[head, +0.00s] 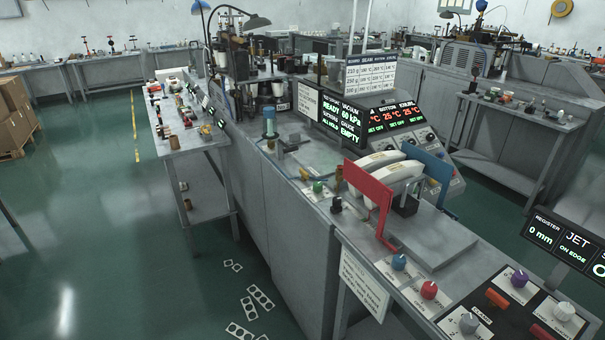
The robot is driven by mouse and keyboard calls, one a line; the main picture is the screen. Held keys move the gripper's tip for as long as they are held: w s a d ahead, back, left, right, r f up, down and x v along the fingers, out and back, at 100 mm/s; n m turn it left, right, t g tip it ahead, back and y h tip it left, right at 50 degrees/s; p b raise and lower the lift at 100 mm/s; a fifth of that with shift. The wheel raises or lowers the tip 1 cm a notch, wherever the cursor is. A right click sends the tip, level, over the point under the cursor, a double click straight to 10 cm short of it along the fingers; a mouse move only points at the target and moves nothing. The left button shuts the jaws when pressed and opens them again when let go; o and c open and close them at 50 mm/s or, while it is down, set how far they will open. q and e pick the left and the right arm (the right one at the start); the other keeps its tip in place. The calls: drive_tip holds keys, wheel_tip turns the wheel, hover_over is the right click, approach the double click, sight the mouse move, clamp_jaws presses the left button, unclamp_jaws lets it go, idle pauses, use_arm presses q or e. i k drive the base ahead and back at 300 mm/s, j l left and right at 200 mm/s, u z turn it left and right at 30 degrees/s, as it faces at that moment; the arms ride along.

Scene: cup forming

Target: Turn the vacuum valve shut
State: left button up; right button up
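No part is plainly labelled as the vacuum valve, so I cannot tell which one it is. A display panel (343,117) at the middle of the bench carries the word VACUUM and reads READY, 60 kPa and EMPTY. In front of it, on the bench top, are a blue-capped upright fitting (269,122) and a small green knob (317,187). A dark knob (336,205) stands nearer. Neither of my grippers shows in the head view.
A red bracket (368,186) and a blue bracket (432,163) stand up beside two white curved pieces (385,180). Coloured knobs, including a red one (429,290), line the near right panel. A side table (196,136) stands left of the bench. Green floor at left is largely open.

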sight(305, 176)
drive_tip(key=i+j+z, duration=0.1)
drive_tip(key=i+j, duration=0.15)
drive_tip(key=i+j+z, duration=0.15)
drive_tip(key=i+j, duration=0.15)
drive_tip(key=i+j+z, duration=0.1)
drive_tip(key=i+j, duration=0.15)
drive_tip(key=j, duration=0.2)
drive_tip(key=i+j+z, duration=0.15)
drive_tip(key=j, duration=0.2)
drive_tip(key=i+j+z, duration=0.1)
drive_tip(key=i+j, duration=0.15)
drive_tip(key=j, duration=0.15)
drive_tip(key=i+j+z, duration=0.15)
drive_tip(key=j, duration=0.25)
drive_tip(key=i, duration=0.05)
